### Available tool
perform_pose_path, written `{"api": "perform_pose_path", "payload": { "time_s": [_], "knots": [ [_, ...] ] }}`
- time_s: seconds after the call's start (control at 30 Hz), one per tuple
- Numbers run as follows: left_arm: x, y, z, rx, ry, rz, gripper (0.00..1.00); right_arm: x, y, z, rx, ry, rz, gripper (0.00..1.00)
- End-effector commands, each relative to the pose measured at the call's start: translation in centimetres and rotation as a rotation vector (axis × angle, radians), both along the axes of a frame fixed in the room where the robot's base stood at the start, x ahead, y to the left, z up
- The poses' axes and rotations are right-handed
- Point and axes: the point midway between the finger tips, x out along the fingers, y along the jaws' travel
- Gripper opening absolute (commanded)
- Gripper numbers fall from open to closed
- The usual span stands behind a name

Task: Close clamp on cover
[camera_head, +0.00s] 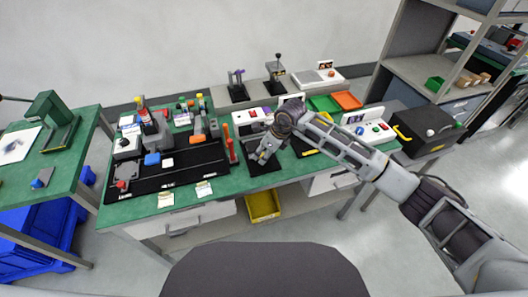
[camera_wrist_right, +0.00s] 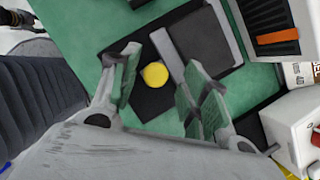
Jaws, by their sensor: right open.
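My right gripper (camera_head: 262,156) is over a black base plate (camera_head: 262,168) near the front of the green bench, and hides most of what stands on it. In the right wrist view the gripper (camera_wrist_right: 168,72) is open, with green pads on its fingers. Between the fingers shows a round yellow knob (camera_wrist_right: 155,74) beside a grey bar (camera_wrist_right: 168,52), apparently the clamp. A flat grey piece (camera_wrist_right: 211,38), perhaps the cover, lies on the black base beyond. I cannot tell whether the fingers touch the knob. My left gripper is not in view.
A red upright handle (camera_head: 230,143) stands left of the right gripper. A black tray (camera_head: 165,172) with several parts fills the bench's left. A white box with a red button (camera_wrist_right: 300,125) is close to the gripper. Green (camera_head: 323,103) and orange (camera_head: 347,100) trays lie behind the arm.

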Motion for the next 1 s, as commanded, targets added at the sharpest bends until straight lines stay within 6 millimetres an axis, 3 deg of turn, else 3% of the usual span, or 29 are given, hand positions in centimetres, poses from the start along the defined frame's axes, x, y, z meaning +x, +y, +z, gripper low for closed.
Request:
{"api": "perform_pose_path", "payload": {
  "time_s": [0.27,0.7,1.0],
  "knots": [
    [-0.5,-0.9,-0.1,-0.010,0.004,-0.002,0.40,-0.3,-0.8,2.1,0.001,-0.003,-0.001,0.46],
    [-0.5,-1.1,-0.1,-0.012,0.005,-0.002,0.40,-1.4,-2.9,8.0,0.001,-0.004,0.000,0.46],
    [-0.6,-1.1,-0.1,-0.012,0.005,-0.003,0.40,-1.9,-3.9,10.7,0.002,-0.003,-0.001,0.46]
  ]
}}
